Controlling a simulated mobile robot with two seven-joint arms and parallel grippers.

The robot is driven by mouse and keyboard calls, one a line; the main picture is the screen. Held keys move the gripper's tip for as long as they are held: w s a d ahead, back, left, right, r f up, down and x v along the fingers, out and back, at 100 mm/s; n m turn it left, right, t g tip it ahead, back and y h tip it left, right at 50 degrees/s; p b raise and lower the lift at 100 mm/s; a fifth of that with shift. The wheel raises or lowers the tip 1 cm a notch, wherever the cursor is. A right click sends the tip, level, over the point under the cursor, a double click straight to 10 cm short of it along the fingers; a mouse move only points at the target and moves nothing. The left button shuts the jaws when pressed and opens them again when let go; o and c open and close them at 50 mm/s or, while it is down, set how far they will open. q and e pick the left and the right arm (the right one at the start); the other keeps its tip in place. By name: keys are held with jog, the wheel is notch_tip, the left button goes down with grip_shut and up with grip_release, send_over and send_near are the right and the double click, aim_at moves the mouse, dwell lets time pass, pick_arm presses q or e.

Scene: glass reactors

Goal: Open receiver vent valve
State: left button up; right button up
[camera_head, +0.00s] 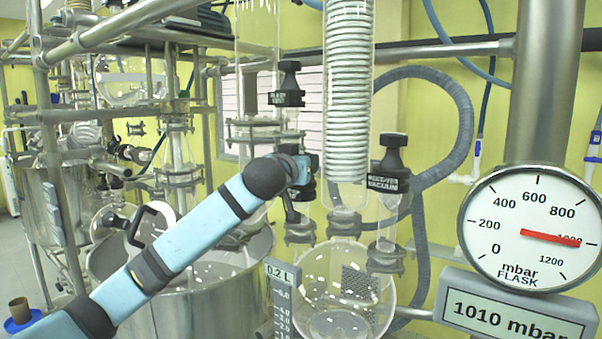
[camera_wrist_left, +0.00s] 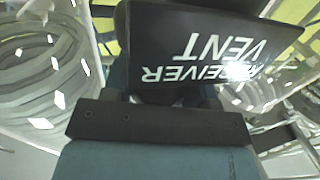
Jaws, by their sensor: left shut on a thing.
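The receiver vent valve's black handle (camera_wrist_left: 225,60) fills the top of the left wrist view, its white "RECEIVER VENT" lettering upside down. My left gripper (camera_head: 304,171) reaches in from the left in the head view and is shut on this handle. There the gripper and wrist hide most of the handle, so I cannot tell how far it is turned. The round glass receiver (camera_head: 318,268) hangs below and to the right of the gripper. My right gripper is not in view.
A black-handled vacuum valve (camera_head: 389,180) stands close on the right, and another black-handled valve (camera_head: 287,92) is above. A coiled glass condenser (camera_head: 348,100) rises between them. The flask gauge (camera_head: 530,228) reads 1010 mbar. A steel vessel (camera_head: 215,300) stands under my left arm.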

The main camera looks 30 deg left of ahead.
pick_arm(q)
jog(key=shift+n+g+y+b, duration=0.4)
jog(key=shift+n+y, duration=0.8)
jog(key=shift+y, duration=0.6)
jog(key=shift+y, duration=0.3)
jog(key=o, duration=0.6)
jog(key=shift+o, duration=0.2)
jog(key=b+v, duration=0.3)
jog(key=v, duration=1)
jog(key=shift+s, duration=0.4)
jog(key=shift+r, duration=0.1)
